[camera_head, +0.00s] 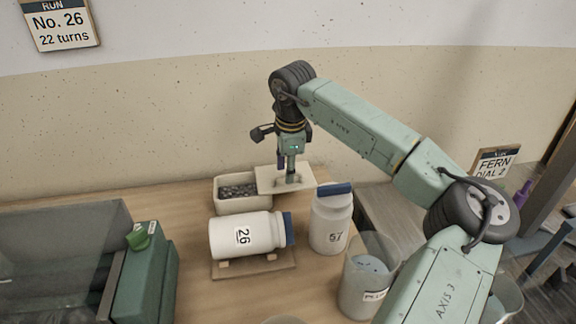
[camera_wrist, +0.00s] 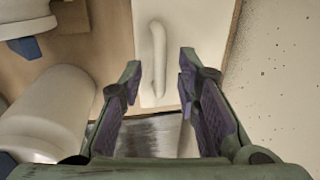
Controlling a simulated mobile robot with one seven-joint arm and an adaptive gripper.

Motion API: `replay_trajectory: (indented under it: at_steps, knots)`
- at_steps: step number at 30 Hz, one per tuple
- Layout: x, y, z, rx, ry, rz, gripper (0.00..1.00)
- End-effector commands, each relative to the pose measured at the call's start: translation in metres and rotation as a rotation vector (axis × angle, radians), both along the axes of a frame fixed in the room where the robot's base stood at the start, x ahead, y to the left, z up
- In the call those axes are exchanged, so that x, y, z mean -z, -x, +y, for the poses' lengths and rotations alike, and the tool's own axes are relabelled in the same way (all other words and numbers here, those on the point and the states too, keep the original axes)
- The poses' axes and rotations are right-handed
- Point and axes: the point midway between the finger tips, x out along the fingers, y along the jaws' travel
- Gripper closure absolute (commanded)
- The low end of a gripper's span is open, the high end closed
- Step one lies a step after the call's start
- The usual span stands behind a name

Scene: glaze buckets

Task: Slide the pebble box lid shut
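The pebble box (camera_head: 243,206) is a pale open-topped box at the back of the table, with dark grey pebbles (camera_head: 237,191) in its left part. Its pale flat lid (camera_head: 268,183) covers only the right part and juts out past the box's right side. In the wrist view the lid (camera_wrist: 204,24) carries a raised bar handle (camera_wrist: 157,52). My gripper (camera_head: 291,179) points down at the lid. In the wrist view its fingers (camera_wrist: 160,68) are apart, one on each side of the handle, with gaps showing.
A white jar marked 26 (camera_head: 240,235) lies on a wooden cradle (camera_head: 254,266) in front of the box. A white jar marked 57 (camera_head: 330,222) stands upright to the right. A clear bucket (camera_head: 368,275) stands nearer. A green machine (camera_head: 145,275) is at front left.

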Motion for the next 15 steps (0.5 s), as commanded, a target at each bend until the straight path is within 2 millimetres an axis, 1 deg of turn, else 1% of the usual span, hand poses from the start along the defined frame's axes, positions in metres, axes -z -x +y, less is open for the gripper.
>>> replay_trajectory:
  at_steps: [6, 15]
  knots:
    - [0.0003, 0.0000, 0.0001, 0.000, 0.000, 0.000, 0.71]
    - [0.0000, -0.0001, 0.0000, 0.000, 0.000, 0.000, 0.91]
